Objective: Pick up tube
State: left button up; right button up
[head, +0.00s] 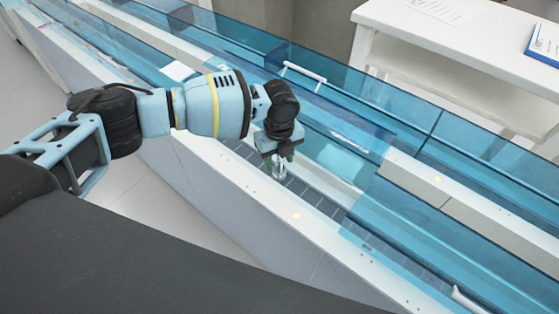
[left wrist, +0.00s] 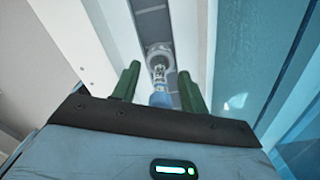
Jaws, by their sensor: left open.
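The tube (left wrist: 158,68) stands on the dark track (left wrist: 152,20) in the left wrist view, clear with a blue part nearer the camera. My left gripper (left wrist: 159,72) has its two green fingers apart, one on each side of the tube, with a gap visible on both sides. In the head view, the left gripper (head: 278,160) points down into the track channel, and the clear tube (head: 279,170) shows just below it. The gripper partly hides the tube there. I cannot tell whether a finger touches it. My right gripper is not in view.
Blue transparent panels (head: 480,185) line the channel behind the gripper, and a white ledge (head: 232,165) runs along its near side. A white handle (head: 304,72) sits on a panel. A white table (head: 470,35) with a blue-edged item (head: 545,42) stands at the upper right.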

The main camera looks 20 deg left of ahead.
pick_arm(q)
jog(key=c, duration=0.9)
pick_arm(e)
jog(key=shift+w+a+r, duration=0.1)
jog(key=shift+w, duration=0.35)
pick_arm(q)
notch_tip(320, 180, up, 9)
jog(key=shift+f, duration=0.1)
jog(key=shift+r+p, duration=0.3)
jog(key=shift+r, duration=0.35)
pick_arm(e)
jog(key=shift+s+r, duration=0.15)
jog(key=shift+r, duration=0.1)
pick_arm(q)
jog(key=shift+f, duration=0.1)
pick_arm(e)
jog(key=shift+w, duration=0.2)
